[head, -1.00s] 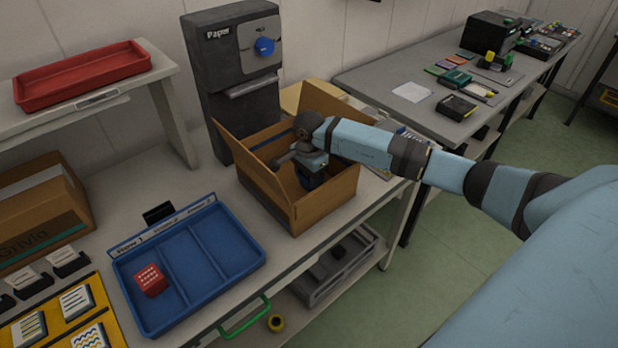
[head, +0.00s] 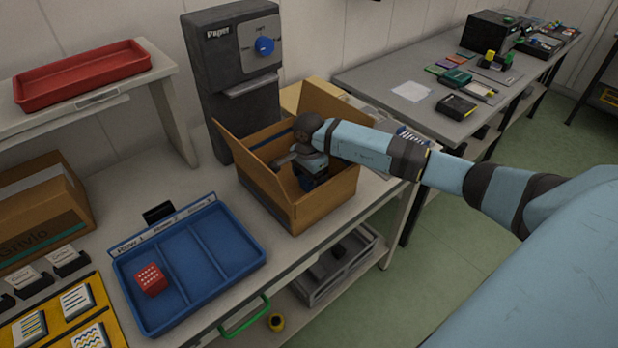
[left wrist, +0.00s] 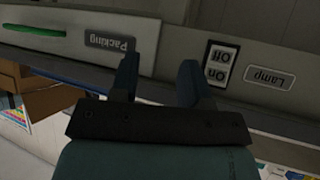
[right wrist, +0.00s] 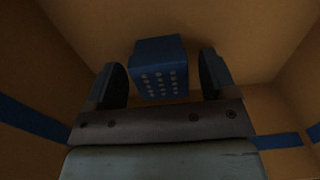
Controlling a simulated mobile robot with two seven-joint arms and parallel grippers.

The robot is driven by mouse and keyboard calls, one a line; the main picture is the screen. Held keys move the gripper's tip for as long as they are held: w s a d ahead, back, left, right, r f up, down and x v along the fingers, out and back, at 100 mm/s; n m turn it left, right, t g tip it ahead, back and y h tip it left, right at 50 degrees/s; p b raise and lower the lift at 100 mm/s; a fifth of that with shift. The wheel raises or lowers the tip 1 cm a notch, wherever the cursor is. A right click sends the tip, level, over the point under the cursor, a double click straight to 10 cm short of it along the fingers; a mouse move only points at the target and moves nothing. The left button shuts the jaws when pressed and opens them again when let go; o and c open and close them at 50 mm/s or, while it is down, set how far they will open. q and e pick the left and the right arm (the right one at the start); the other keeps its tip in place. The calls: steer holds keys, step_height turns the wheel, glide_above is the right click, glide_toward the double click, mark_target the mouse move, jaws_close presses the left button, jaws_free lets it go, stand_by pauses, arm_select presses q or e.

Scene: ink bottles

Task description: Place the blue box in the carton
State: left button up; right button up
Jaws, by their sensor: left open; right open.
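The blue box (right wrist: 160,68), with rows of pale dots on one face, is inside the open brown carton (head: 318,212). In the right wrist view it lies between the two spread fingers of my right gripper (right wrist: 163,80), with a visible gap on either side. In the head view my right gripper (head: 312,182) reaches down inside the carton, and the box is hidden there behind the carton wall and the gripper. My left gripper (left wrist: 160,80) is open and empty, in front of a panel edge with a Packing label; it is outside the head view.
A blue divided tray (head: 193,262) holding a red box (head: 150,280) is left of the carton. A dark paper dispenser (head: 240,80) stands behind the carton. A red tray (head: 82,75) sits on a shelf at the left.

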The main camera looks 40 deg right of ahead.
step_height(320, 180, up, 12)
steer(key=b, duration=0.1)
steer(key=shift+f, duration=0.15)
stand_by(0.6)
